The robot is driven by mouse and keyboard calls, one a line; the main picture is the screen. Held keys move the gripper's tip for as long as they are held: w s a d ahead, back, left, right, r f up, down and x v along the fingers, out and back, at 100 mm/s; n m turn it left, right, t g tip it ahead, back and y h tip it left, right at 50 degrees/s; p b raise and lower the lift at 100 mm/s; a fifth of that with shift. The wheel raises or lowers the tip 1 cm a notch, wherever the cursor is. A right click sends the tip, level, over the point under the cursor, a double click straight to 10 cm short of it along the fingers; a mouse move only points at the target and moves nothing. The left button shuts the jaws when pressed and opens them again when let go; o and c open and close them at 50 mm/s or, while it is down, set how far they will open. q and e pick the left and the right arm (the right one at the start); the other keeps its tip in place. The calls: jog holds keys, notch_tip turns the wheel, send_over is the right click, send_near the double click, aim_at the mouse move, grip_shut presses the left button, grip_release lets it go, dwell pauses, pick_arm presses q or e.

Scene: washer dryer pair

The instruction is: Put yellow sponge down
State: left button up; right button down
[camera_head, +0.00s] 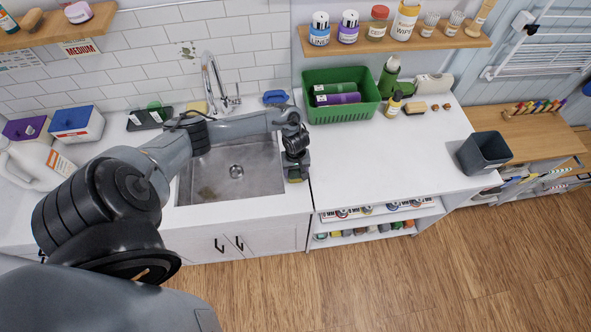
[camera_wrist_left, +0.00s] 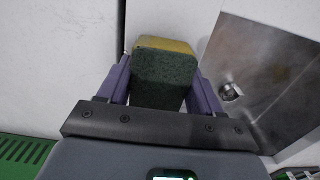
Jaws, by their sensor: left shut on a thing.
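The yellow sponge with a dark green scouring side (camera_wrist_left: 163,80) is held between the two purple fingers of my left gripper (camera_wrist_left: 160,85) in the left wrist view. In the head view my left gripper (camera_head: 295,174) points down at the right edge of the sink, over the white counter. Only a small part of the sponge (camera_head: 295,180) shows there, at the fingertips. I cannot tell whether the sponge touches the counter. My right gripper is not in view.
The metal sink (camera_head: 225,172) lies just left of the gripper. A green basket (camera_head: 340,114) with bottles stands behind it to the right. The white counter (camera_head: 400,160) right of the gripper is clear. A dark grey bin (camera_head: 484,152) stands at the far right.

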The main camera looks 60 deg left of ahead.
pick_arm(q)
jog(key=o, duration=0.9)
notch_tip(320, 180, up, 12)
jog(key=p, duration=0.3)
jog(key=w+d+f+m+t+h, duration=0.15)
jog(key=d+m+t, duration=0.6)
jog(key=d, duration=1.55)
jog(key=s+d+r+m+g, duration=0.2)
jog(key=s+d+r+m, duration=0.2)
jog(key=r+m, duration=0.15)
jog(key=s+a+r+m, duration=0.1)
jog(key=s, duration=0.2)
jog(key=s+r+m+g+y, duration=0.1)
jog(key=s+r, duration=0.1)
jog(key=s, duration=0.1)
jog(key=s+a+r, duration=0.1)
jog(key=s, duration=0.3)
jog(key=shift+a+r+m+g+y, duration=0.2)
jog(key=shift+a+m+g+y, duration=0.05)
jog(key=shift+a+m+g, duration=0.15)
